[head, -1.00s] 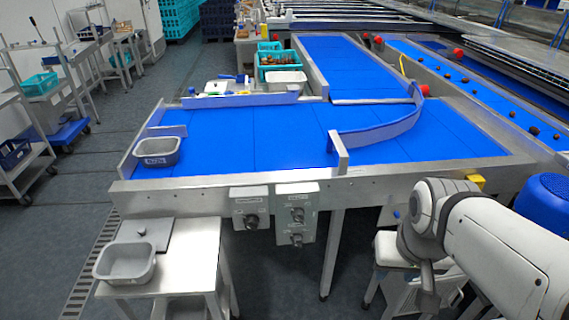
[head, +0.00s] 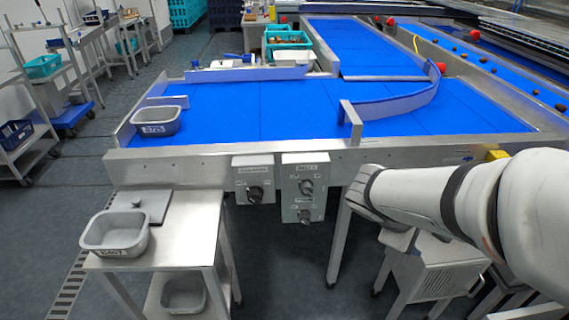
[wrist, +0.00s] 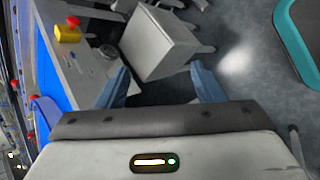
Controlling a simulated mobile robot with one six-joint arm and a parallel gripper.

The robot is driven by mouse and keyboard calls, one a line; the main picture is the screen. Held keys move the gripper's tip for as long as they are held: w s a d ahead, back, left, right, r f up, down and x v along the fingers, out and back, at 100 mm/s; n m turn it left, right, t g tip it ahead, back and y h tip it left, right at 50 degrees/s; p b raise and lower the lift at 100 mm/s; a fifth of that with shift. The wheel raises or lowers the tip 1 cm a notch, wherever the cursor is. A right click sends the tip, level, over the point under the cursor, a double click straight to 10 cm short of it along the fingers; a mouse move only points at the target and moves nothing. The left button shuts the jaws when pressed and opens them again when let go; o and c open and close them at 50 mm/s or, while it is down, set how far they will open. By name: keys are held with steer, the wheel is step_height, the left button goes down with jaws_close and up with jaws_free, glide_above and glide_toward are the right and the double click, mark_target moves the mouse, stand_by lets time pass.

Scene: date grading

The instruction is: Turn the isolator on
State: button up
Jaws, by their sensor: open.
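Two grey control boxes hang under the table's front rail in the head view. The left box (head: 253,172) has one dark knob (head: 255,194); the right box (head: 305,170) has two, an upper (head: 306,187) and a lower (head: 304,216). Their labels are too small to read surely, so I cannot tell which is the isolator. In the head view my arm is right of the boxes.
The blue belt table (head: 230,110) fills the middle. A steel side table (head: 185,230) with a grey tub (head: 115,235) stands at front left. A white cabinet (head: 435,272) stands below my arm. Floor shows between the side table and cabinet.

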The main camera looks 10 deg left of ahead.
steer(key=w+a+f+n+t+h+b, duration=0.1)
steer(key=w+a+f+n+t+b, duration=0.35)
steer(key=w+n, duration=0.2)
steer(key=n+t+y+b, duration=0.9)
steer(key=n+y+b, duration=0.3)
steer(key=n, duration=0.7)
glide_toward(255, 202)
steer(key=w+y+p, duration=0.1)
steer(key=w, duration=0.2)
steer(key=b+x, duration=0.1)
steer(key=x, duration=0.6)
steer(key=shift+w+a, duration=0.1)
steer(key=shift+c, duration=0.4)
